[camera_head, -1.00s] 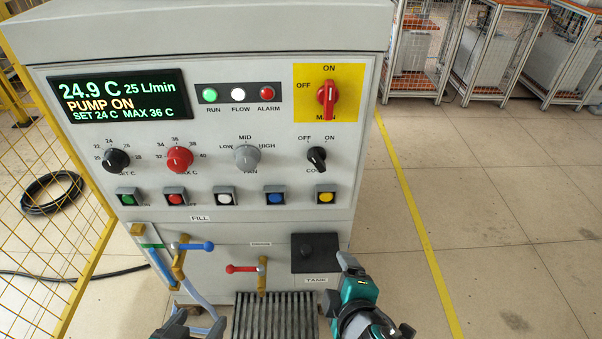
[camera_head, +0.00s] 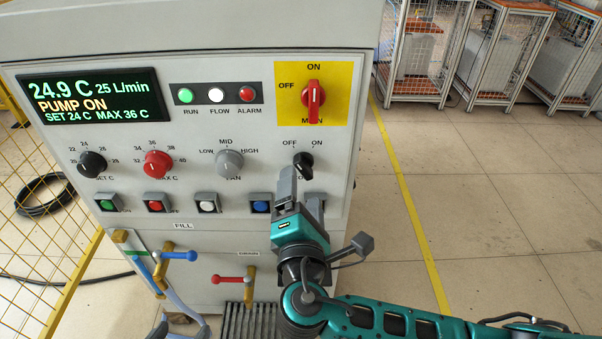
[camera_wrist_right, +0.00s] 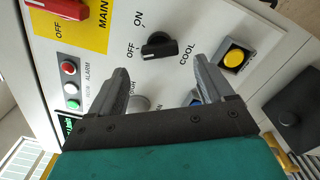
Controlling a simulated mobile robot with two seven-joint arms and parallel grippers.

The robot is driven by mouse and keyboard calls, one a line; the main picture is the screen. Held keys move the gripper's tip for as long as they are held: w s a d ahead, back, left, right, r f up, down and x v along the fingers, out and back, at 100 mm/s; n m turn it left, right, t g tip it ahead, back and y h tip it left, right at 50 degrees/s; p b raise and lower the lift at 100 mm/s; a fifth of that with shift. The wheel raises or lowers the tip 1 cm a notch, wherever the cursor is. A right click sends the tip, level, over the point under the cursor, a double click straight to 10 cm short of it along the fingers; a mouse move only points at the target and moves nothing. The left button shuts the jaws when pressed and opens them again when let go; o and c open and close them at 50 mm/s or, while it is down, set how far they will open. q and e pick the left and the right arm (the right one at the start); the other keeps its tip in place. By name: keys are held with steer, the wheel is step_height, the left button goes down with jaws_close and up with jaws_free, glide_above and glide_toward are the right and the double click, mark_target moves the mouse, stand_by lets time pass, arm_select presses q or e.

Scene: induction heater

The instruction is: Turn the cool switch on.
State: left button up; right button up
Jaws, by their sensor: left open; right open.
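The cool switch (camera_head: 303,162) is a black rotary knob at the right of the panel, under the OFF and ON labels. In the right wrist view the cool switch (camera_wrist_right: 158,46) has its handle toward OFF. My right gripper (camera_head: 301,190) is open just below the switch in the head view. In the wrist view the knob lies beyond and between the open fingertips (camera_wrist_right: 160,76), with no contact visible. The right gripper hides the COOL label and most of the yellow button.
The red main switch (camera_head: 313,98) sits above the cool switch. The grey fan knob (camera_head: 229,162) is to its left. The blue button (camera_head: 260,202) and yellow button (camera_wrist_right: 234,58) are close to my right gripper. Floor to the right is clear.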

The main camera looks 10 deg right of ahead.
mark_target(301, 173)
steer(key=w, duration=0.2)
steer(key=w+d, duration=0.1)
steer(key=w, duration=0.2)
steer(key=shift+w+d, duration=0.1)
steer(key=shift+w, duration=0.2)
steer(key=shift+c, duration=0.4)
steer(key=c, duration=0.9)
